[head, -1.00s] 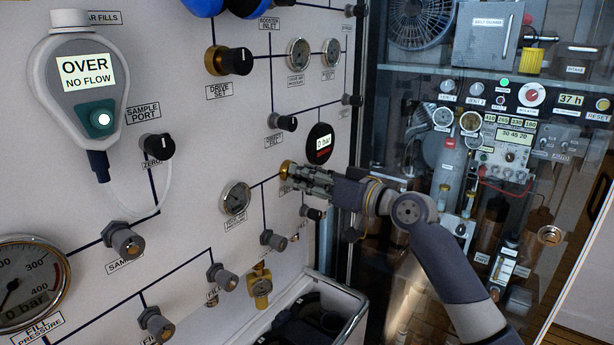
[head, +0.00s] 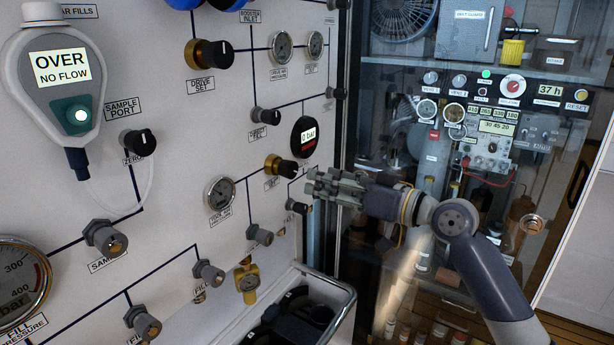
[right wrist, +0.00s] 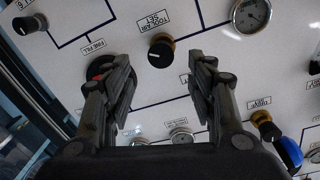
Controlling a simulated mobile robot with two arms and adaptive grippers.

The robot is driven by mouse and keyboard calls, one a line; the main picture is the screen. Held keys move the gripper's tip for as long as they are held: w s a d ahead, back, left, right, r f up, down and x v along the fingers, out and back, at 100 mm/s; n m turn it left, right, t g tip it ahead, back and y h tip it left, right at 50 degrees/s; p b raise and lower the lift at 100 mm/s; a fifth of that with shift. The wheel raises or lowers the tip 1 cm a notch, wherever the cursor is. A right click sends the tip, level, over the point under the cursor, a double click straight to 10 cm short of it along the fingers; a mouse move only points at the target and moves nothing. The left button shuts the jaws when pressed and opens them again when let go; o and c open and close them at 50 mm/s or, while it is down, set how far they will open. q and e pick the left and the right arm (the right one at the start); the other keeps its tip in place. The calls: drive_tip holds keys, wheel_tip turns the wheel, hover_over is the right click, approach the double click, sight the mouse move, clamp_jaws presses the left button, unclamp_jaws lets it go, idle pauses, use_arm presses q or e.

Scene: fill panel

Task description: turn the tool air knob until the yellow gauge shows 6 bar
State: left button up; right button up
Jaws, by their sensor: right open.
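The tool air knob (head: 282,168), black with a brass collar, sticks out of the white panel in the head view. It also shows in the right wrist view (right wrist: 160,51), with its "TOOL AIR SET" label beside it. My right gripper (head: 320,184) is open and empty, just right of the knob and apart from it. In the right wrist view its fingers (right wrist: 161,72) stand either side of the knob's line, short of it. My left gripper is not in view.
A round white gauge (head: 220,195) is left of the knob. An open bin (head: 322,320) stands under the panel. A glass cabinet (head: 400,180) is to the right.

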drive_tip(key=shift+v, duration=1.3)
idle(1.8)
